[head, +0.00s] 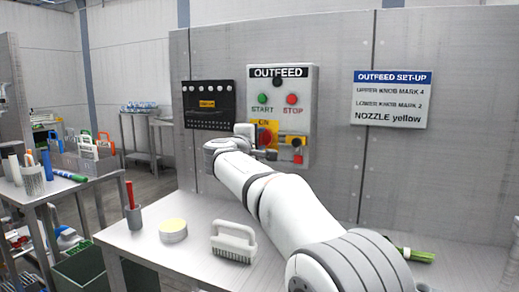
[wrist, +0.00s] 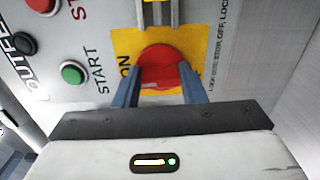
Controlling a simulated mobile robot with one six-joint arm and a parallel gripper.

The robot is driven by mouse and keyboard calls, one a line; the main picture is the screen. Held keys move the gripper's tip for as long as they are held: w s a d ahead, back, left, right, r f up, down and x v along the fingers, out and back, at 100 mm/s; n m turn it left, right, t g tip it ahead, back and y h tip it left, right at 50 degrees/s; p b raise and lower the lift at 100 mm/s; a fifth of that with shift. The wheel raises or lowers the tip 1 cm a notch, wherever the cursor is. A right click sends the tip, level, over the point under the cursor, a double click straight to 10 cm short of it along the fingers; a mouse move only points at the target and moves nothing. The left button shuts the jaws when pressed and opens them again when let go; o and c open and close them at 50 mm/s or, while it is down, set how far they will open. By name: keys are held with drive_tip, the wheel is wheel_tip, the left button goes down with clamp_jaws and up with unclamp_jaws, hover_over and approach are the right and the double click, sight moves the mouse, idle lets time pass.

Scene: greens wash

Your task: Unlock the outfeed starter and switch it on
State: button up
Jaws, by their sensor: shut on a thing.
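The outfeed starter (head: 310,75) is a light grey box on the wall panel, with a green START button (head: 262,98) and a red STOP button (head: 292,98). Its red rotary switch (head: 265,138) sits on a yellow plate marked ON; the switch also shows in the wrist view (wrist: 159,66). My gripper (wrist: 160,92) is shut on the red switch, one blue finger on each side. A small red and yellow piece (head: 298,157), perhaps the padlock, is at the box's lower right, apart from my fingers. My wrist hides part of the box's lower left in the head view.
A black board (head: 207,118) hangs left of the starter and a set-up sign (head: 392,99) right of it. On the bench below are a white brush (head: 234,242), a pale yellow-topped round tin (head: 173,230) and a cup (head: 133,217) with a red-handled tool.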

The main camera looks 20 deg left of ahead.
drive_tip(key=shift+f, duration=0.1)
idle(0.4)
drive_tip(key=o, duration=1)
drive_tip(key=s+b, duration=0.1)
drive_tip(key=s, duration=0.6)
drive_tip(key=shift+s+a, duration=0.3)
drive_tip(key=shift+s, duration=0.1)
drive_tip(key=shift+d, duration=0.1)
